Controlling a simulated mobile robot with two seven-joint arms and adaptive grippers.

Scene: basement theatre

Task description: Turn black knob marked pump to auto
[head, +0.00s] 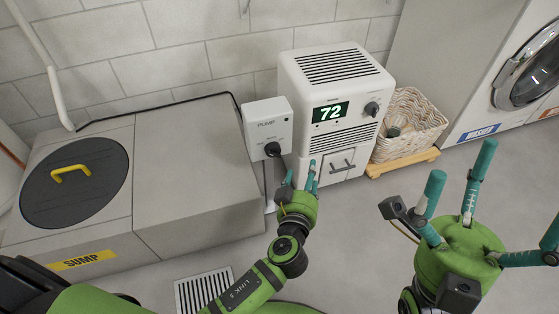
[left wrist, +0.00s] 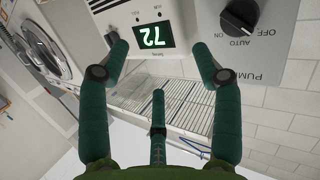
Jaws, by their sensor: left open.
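The black pump knob (head: 272,149) is on the lower front of a grey box (head: 267,112) marked PUMP on the wall side. In the left wrist view the knob (left wrist: 239,17) shows upside down at the upper right, with OFF, AUTO and ON printed around it. I cannot tell which label it points at. My left gripper (head: 302,174) is open and empty, below and right of the knob, apart from it. In the left wrist view its fingers are spread, with the knob to their right. My right gripper (head: 470,195) is open and empty at the right.
A white dehumidifier (head: 337,70) showing 72, with its own black knob (head: 372,108), stands right of the pump box. A wicker basket (head: 410,122) and washer (head: 527,75) are further right. A sump cover (head: 75,182) is left; a floor grate (head: 204,289) is in front.

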